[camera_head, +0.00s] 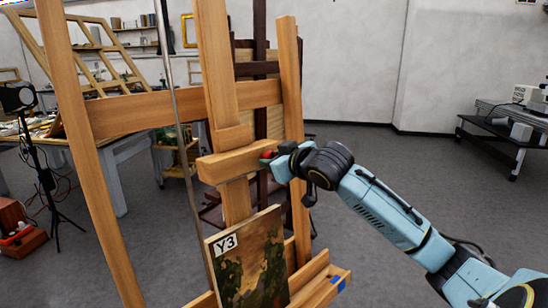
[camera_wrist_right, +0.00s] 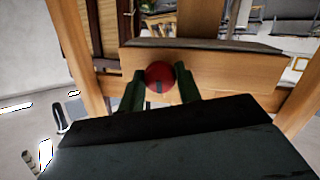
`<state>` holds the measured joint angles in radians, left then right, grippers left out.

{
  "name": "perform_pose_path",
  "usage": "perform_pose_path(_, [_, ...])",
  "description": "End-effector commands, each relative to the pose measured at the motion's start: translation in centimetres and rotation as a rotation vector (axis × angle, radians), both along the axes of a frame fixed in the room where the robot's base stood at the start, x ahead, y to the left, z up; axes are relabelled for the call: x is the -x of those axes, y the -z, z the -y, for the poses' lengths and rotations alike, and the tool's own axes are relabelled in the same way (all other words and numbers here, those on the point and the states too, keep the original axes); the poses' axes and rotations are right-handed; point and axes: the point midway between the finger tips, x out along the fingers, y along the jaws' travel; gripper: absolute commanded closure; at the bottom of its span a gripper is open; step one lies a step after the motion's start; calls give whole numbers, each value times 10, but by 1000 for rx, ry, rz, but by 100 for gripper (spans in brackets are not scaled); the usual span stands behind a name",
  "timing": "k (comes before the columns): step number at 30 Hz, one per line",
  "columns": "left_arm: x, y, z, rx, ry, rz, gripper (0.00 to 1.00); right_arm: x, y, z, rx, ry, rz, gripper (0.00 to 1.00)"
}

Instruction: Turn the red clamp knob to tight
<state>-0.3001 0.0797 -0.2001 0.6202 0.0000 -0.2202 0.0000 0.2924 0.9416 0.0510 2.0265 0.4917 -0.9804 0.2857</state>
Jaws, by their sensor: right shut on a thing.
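The red clamp knob (camera_wrist_right: 160,75) sits on the front of the easel's wooden clamp block (camera_wrist_right: 225,69). In the right wrist view the two dark fingers of my right gripper (camera_wrist_right: 160,88) stand on either side of the knob and are shut on it. A dark mark shows on the knob's lower face. In the head view a little red of the knob (camera_head: 267,155) shows at the gripper's tip, at the right part of the block (camera_head: 225,168); the gripper hides most of it. My left gripper is not in view.
A painting (camera_head: 250,262) labelled Y3 stands on the easel's lower ledge (camera_head: 322,286), below my right arm. A thin metal rod runs beside the easel's mast. A lamp on a tripod (camera_head: 45,150) and a worktable (camera_head: 125,150) stand at left.

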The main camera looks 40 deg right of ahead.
Motion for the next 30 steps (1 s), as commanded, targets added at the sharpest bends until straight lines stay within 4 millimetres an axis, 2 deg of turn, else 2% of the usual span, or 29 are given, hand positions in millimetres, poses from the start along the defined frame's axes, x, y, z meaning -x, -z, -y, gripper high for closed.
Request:
perform_pose_path(9, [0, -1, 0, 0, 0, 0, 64, 0, -2, 1, -83, 13, 1, 89])
perform_pose_path(22, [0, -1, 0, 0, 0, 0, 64, 0, -2, 1, -91, 14, 0, 89])
perform_pose_path(23, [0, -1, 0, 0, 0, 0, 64, 0, -2, 1, -91, 14, 0, 65])
perform_pose_path(27, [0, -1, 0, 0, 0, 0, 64, 0, -1, 0, -90, 14, -1, 47])
perform_pose_path(30, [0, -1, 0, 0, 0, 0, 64, 0, -1, 0, -90, 13, -2, 45])
